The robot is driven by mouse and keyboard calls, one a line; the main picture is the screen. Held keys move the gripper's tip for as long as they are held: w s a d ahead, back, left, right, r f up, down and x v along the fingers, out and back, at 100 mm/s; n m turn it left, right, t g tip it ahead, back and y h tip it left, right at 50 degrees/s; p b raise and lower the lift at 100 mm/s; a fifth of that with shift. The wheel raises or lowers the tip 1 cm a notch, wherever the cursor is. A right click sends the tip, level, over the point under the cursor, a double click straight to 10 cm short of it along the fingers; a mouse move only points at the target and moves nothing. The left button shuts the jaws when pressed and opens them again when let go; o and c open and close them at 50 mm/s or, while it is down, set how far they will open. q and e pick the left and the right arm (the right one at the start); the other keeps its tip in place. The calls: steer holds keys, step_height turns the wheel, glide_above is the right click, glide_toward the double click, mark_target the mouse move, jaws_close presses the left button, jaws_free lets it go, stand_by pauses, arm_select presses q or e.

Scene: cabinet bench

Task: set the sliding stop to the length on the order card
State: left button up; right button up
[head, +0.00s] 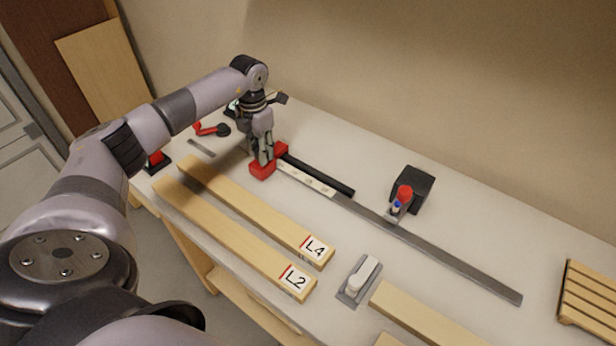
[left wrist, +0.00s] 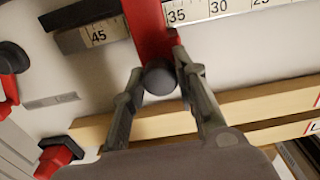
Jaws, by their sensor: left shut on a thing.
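The red sliding stop (head: 262,170) sits on the rail near the left end of the white scale strip (head: 305,178). My left gripper (head: 262,158) is over the stop, pointing down. In the left wrist view the stop (left wrist: 150,30) lies across the scale between the 45 mark and the 35 mark, its right edge close to 35. The fingers of my left gripper (left wrist: 158,88) are shut on the stop's dark round knob (left wrist: 158,78). The numbers under the stop are hidden. I cannot make out an order card. My right gripper is not in view.
Boards labelled L4 (head: 260,213) and L2 (head: 230,238) lie in front of the rail. A long grey bar (head: 450,255) runs right. A black block (head: 418,187) with a red part stands behind it. A grey device (head: 358,282) and slatted wood (head: 590,298) are at right.

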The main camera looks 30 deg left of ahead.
arm_select(q)
steer(key=shift+a, duration=0.5)
stand_by(0.4)
steer(key=o, duration=0.9)
step_height(320, 180, up, 9)
steer(key=p, duration=0.6)
steer(key=shift+p, duration=0.3)
